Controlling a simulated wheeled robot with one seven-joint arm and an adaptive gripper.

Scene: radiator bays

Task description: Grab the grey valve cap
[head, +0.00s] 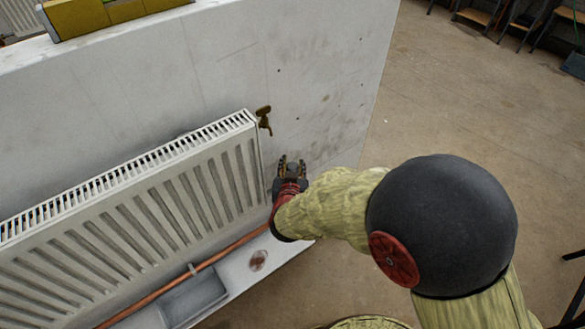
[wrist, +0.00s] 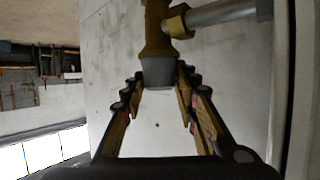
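The grey valve cap (wrist: 158,72) sits on the end of a brass valve body (wrist: 158,30) in the wrist view. My gripper (wrist: 159,74) is open, with one finger at each side of the cap. The fingertips are close to the cap's sides, and a narrow gap seems to remain. In the head view my gripper (head: 291,161) is just right of the radiator's end, close to the wall. There the cap is hard to tell apart from the fingers.
A white radiator (head: 140,190) hangs on the pale wall (head: 320,70). A brass fitting (head: 264,120) stands out at its upper right corner. A copper pipe (head: 190,273) runs below it. A grey tray (head: 195,298) lies underneath. The floor (head: 450,100) at right is open.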

